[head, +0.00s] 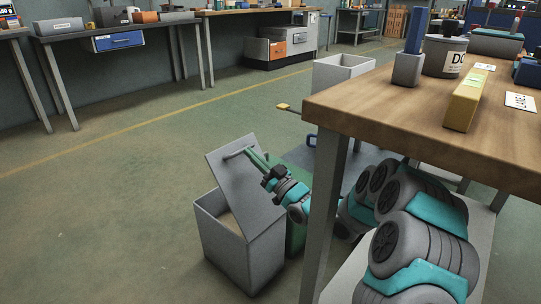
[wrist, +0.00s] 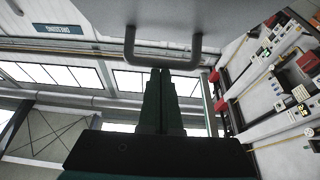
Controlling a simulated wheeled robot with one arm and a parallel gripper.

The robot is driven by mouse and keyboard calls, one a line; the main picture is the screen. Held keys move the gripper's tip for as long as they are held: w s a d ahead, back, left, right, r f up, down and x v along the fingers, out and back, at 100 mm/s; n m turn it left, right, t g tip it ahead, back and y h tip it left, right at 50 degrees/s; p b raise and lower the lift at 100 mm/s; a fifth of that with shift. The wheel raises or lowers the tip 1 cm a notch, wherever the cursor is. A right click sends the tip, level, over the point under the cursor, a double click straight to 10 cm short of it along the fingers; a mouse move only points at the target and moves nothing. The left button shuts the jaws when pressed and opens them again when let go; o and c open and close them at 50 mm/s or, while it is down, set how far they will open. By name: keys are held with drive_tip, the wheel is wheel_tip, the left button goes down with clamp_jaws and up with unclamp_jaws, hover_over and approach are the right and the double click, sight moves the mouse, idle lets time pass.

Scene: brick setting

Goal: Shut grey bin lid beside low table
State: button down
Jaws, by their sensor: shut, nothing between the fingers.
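The grey bin (head: 240,250) stands on the floor left of the wooden table. Its lid (head: 245,185) is raised and tilted, with the bin's opening showing below it. My gripper (head: 250,153) is shut and empty, with its green fingers at the upper part of the lid near the bar handle (head: 235,153). In the wrist view the lid (wrist: 160,14) fills the top, and its U-shaped handle (wrist: 163,63) lies right at the tips of my gripper (wrist: 160,72). I cannot tell whether the tips touch the handle or lid.
The wooden table (head: 400,112) and its leg (head: 326,210) stand close to my arm on the right. A pale open box (head: 343,70) stands behind. The floor (head: 100,210) to the left is clear.

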drive_tip(key=shift+w+a+f+g+h+p, duration=0.15)
drive_tip(key=shift+w+a+g+p, duration=0.05)
drive_tip(key=shift+w+a, duration=0.25)
drive_tip(key=shift+w+a+f+g+h+p, duration=0.2)
drive_tip(key=shift+w+a, duration=0.1)
drive_tip(key=shift+a, duration=0.2)
drive_tip(key=shift+w+a+f, duration=0.15)
drive_tip(key=shift+a+f, duration=0.05)
